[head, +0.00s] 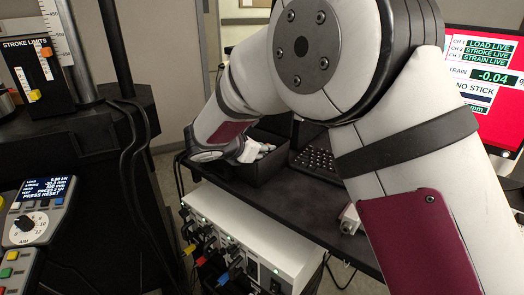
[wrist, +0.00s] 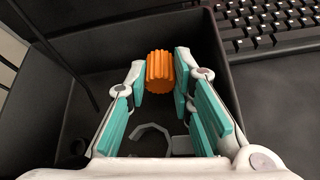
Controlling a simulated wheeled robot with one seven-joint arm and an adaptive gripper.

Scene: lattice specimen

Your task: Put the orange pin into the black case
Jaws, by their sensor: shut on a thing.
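The orange pin (wrist: 159,72), a ribbed orange cylinder, sits between the teal finger pads of my gripper (wrist: 160,78) in the wrist view. My gripper is shut on it. The pin is over the inside of the black case (wrist: 75,62), an open-topped box whose walls surround the fingers in the wrist view. In the head view my gripper (head: 255,152) is at the black case (head: 270,168) on the dark desk, and the pin is hidden there. I cannot tell whether the pin touches the case floor.
A black keyboard (wrist: 268,32) lies right beside the case. A grey C-shaped piece (wrist: 152,133) shows below the pin, between the fingers. A white box with cables (head: 250,235) stands below the desk's front edge. A red monitor (head: 490,80) is at the right.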

